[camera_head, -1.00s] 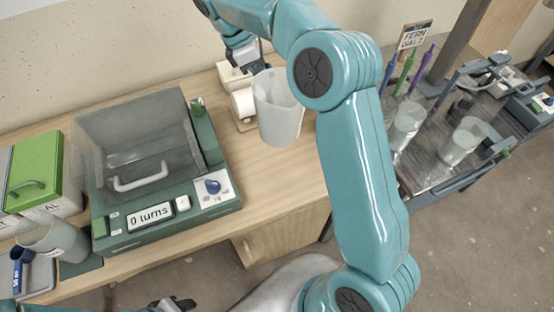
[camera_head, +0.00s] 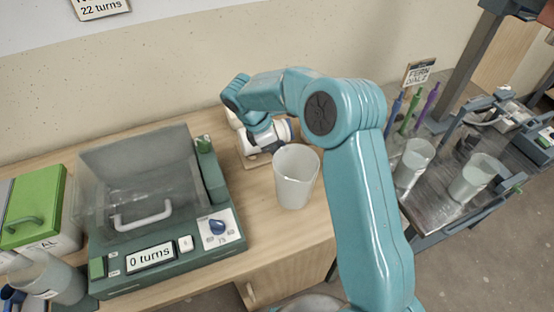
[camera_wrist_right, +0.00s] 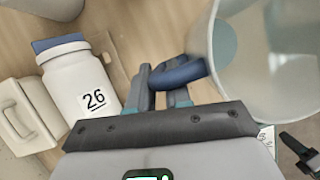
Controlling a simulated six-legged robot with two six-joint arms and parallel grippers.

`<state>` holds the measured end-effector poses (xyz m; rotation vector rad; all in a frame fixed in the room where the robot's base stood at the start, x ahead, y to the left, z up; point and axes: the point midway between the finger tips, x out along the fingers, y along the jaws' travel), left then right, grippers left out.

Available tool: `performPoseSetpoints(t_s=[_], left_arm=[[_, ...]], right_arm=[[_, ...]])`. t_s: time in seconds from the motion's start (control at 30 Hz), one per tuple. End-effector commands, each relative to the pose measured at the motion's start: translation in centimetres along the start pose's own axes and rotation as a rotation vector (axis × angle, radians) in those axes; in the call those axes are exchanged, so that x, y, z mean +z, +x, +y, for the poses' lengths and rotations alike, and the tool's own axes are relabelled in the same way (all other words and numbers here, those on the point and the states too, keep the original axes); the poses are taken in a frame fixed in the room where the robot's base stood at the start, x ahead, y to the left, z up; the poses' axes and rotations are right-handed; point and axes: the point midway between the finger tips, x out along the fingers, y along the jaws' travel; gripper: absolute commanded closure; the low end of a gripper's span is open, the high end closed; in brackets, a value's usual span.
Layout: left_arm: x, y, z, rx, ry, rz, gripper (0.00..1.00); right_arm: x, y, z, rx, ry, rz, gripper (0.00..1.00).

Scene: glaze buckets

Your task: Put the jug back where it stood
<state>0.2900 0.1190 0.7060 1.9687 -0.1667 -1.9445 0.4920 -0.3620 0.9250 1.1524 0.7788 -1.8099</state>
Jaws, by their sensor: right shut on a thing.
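The jug is a translucent whitish vessel (camera_head: 296,178) right of the green machine, near the front edge of the wooden bench. In the right wrist view the jug (camera_wrist_right: 234,75) is at the upper right, seen into its open mouth. My right gripper (camera_wrist_right: 166,92) is shut on the jug's blue handle (camera_wrist_right: 180,73). In the head view the jug looks upright; I cannot tell whether its base touches the bench. The gripper's fingers are hidden there by my right arm. My left gripper is not in view.
The green machine (camera_head: 168,265) with a clear hood is left of the jug. A metal cart (camera_head: 432,205) with two vessels is at right.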

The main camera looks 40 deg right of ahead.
Motion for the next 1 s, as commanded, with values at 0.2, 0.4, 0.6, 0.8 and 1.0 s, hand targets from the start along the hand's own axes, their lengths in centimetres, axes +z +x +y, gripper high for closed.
performPoseSetpoints(t_s=[0.2,0.4,0.6,0.8,1.0], left_arm=[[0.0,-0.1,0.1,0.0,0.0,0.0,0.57],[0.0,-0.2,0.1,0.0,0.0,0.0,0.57],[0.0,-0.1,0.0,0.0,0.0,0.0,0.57],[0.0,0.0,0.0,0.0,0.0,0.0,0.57],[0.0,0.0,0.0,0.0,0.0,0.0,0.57]], right_arm=[[-1.1,2.4,0.2,-0.004,-0.001,-0.001,1.0],[-1.8,4.0,0.5,0.0,-0.001,0.0,1.0],[-1.9,4.1,0.5,0.0,-0.001,0.0,1.0],[-2.0,4.3,0.5,-0.001,0.0,0.0,0.56],[-1.9,4.2,0.5,-0.001,0.0,0.0,0.56]])
